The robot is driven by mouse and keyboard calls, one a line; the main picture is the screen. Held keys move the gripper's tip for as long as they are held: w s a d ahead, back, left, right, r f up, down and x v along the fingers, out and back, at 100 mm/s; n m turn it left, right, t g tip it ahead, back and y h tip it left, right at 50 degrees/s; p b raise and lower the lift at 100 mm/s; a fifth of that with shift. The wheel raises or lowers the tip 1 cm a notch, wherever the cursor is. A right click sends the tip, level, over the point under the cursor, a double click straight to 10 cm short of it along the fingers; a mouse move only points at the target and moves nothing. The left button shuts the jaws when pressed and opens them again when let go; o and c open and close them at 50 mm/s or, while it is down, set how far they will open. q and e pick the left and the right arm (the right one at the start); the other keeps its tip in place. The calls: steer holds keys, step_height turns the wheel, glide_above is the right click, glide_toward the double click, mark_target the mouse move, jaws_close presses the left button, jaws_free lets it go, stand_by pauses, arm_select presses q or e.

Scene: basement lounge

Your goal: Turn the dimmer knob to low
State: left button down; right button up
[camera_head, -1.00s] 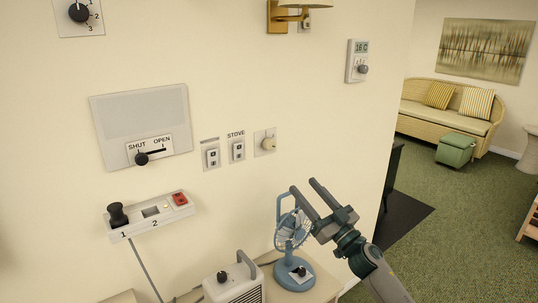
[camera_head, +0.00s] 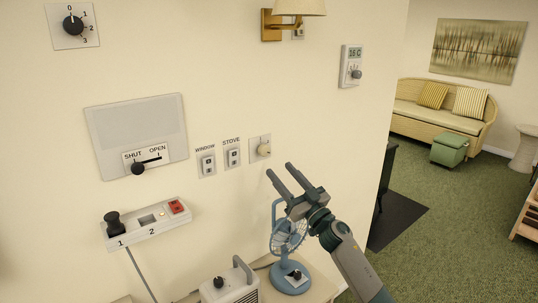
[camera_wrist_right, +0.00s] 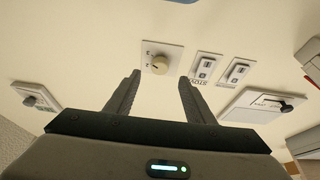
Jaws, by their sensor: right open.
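A cream round knob (camera_head: 263,149) sits on a small wall plate right of the STOVE switch; it looks like the dimmer, though no dimmer label is readable. In the right wrist view the knob (camera_wrist_right: 160,64) appears just beyond and between the fingertips, with small marks on its plate. My right gripper (camera_head: 280,168) is open and empty, below and slightly right of the knob in the head view. Its two fingers also show apart in the right wrist view (camera_wrist_right: 159,77). They appear clear of the knob. My left gripper is not in view.
WINDOW (camera_head: 208,165) and STOVE (camera_head: 233,157) switches are left of the knob. A black 0–3 dial (camera_head: 74,25), a SHUT/OPEN slider panel (camera_head: 137,115) and a thermostat (camera_head: 350,66) are on the wall. A blue fan (camera_head: 291,276) and a heater (camera_head: 232,291) stand below.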

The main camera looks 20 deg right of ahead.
mark_target(266, 153)
steer(key=x, duration=0.8)
steer(key=shift+p, duration=0.4)
steer(key=c, duration=1.1)
steer(key=shift+o, duration=0.2)
